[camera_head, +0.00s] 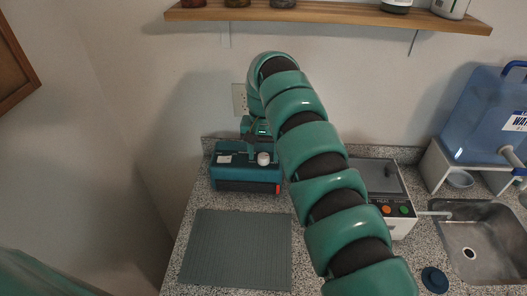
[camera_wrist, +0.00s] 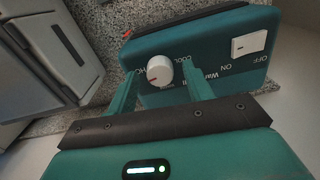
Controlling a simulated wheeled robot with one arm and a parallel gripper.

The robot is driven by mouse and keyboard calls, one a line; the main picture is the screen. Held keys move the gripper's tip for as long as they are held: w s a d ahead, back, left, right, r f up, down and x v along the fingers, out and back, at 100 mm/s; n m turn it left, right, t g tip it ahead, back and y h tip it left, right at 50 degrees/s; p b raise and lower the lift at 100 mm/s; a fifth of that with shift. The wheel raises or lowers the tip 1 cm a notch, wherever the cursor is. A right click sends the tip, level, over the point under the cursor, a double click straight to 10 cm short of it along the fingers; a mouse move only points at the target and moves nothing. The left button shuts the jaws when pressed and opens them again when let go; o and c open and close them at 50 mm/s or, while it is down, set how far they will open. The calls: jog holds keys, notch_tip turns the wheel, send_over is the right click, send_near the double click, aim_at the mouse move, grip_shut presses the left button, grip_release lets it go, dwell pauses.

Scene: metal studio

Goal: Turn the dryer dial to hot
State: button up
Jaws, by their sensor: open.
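The dryer (camera_head: 230,172) is a teal box at the back left of the counter in the head view. It also fills the upper right of the wrist view (camera_wrist: 225,28). Its dial (camera_head: 263,158) is a round white knob, and it shows near the middle of the wrist view (camera_wrist: 160,70) with a small red mark on it. Labels around it appear upside down, including COOL and a partly hidden Warm. My gripper (camera_wrist: 159,67) is open, with one finger on each side of the dial. I cannot tell whether either finger touches it.
A white ON/OFF switch (camera_wrist: 249,43) sits on the dryer beside the dial. A grey ribbed mat (camera_head: 237,255) lies in front. A white machine with buttons (camera_head: 400,222), a sink (camera_head: 485,250) and a blue water jug (camera_head: 485,115) are at right. A wooden shelf (camera_head: 330,13) hangs above.

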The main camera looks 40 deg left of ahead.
aim_at(264, 156)
jog(key=shift+r+p, duration=3.1)
jog(key=shift+r, duration=0.65)
